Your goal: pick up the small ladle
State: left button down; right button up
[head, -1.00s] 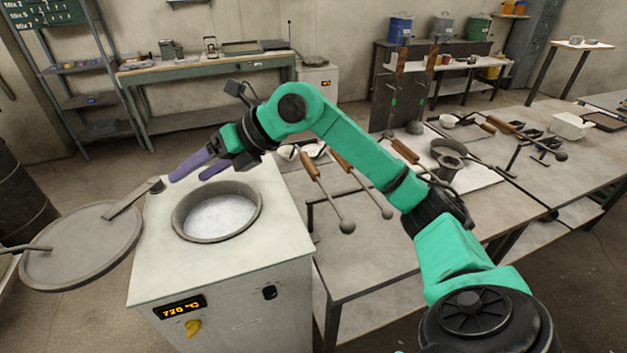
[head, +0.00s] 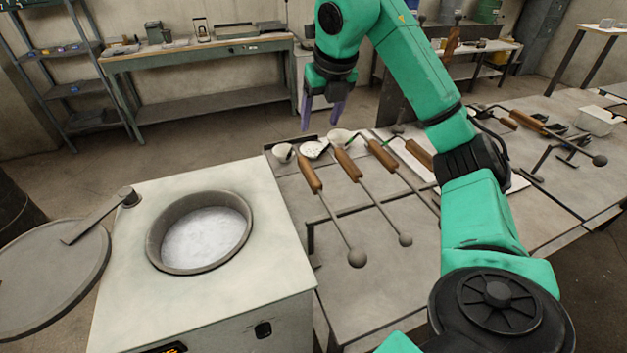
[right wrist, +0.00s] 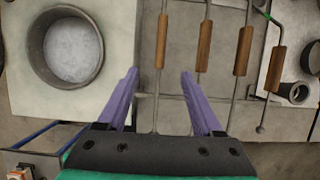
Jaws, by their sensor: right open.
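Several long tools with wooden handles lie side by side on a rack on the bench. The leftmost, with a small pale bowl (head: 283,152) at its far end and a wooden handle (head: 310,174), looks like the small ladle. The second (head: 347,165) appears to end in a flat perforated head, the third (head: 382,155) in a larger bowl. My right gripper (head: 320,122) is open and empty, fingers down, above the far ends of the tools. In the right wrist view, the leftmost handle (right wrist: 161,40) appears between its fingertips, apart from them. My left gripper is out of view.
A furnace (head: 110,260) with an open round pot (head: 152,240) of silvery melt stands left of the bench. Its round lid (head: 50,285) is swung out to the left.

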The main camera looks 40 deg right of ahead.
notch_tip(320, 180, down, 4)
jog(key=b, duration=0.6)
send_near(313, 175)
jog(key=x, duration=1)
jog(key=shift+f, duration=0.2)
jog(key=shift+s, duration=0.1)
grip_shut()
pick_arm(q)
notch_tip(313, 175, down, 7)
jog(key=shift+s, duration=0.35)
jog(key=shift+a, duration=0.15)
pick_arm(e)
jog(key=shift+r, duration=0.1)
jog(key=shift+r, duration=0.1)
